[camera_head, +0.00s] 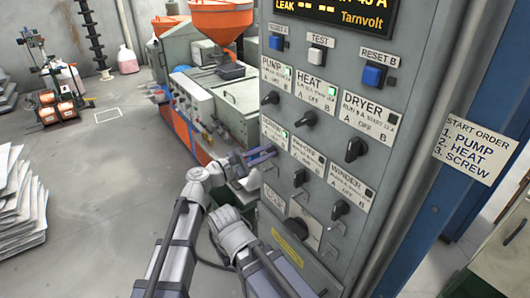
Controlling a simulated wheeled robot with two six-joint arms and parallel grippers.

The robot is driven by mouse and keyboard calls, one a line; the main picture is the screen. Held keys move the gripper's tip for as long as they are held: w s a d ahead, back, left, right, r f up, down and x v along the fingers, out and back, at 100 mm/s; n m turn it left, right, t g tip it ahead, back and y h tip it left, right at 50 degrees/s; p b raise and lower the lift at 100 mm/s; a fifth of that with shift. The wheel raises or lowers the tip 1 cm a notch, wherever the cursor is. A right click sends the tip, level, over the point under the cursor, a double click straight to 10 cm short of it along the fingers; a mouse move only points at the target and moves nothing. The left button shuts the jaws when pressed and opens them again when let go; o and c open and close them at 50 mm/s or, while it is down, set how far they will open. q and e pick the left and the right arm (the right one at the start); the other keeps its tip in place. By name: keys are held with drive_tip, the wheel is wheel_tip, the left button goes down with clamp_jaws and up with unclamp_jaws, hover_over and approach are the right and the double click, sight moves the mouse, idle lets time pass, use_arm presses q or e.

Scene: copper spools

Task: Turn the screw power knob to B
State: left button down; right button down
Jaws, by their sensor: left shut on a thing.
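The grey control panel (338,148) fills the middle right.
The black pump knob (270,98), heat knob (306,119) and dryer knob (355,149) sit above and to the right. The winder knob (340,209) is lower right. A start order sign (467,150) reads pump, heat, screw. Stacked sheets (18,200) stand left; the floor between is clear.

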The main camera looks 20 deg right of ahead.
use_arm(q)
drive_tip(key=shift+s+f+m, duration=0.15)
drive_tip(key=shift+m, duration=0.95)
drive_tip(key=c, duration=0.8)
unclamp_jaws()
drive_tip(key=v, duration=0.7)
drive_tip(key=shift+s+a, duration=0.15)
drive_tip(key=shift+a, duration=0.2)
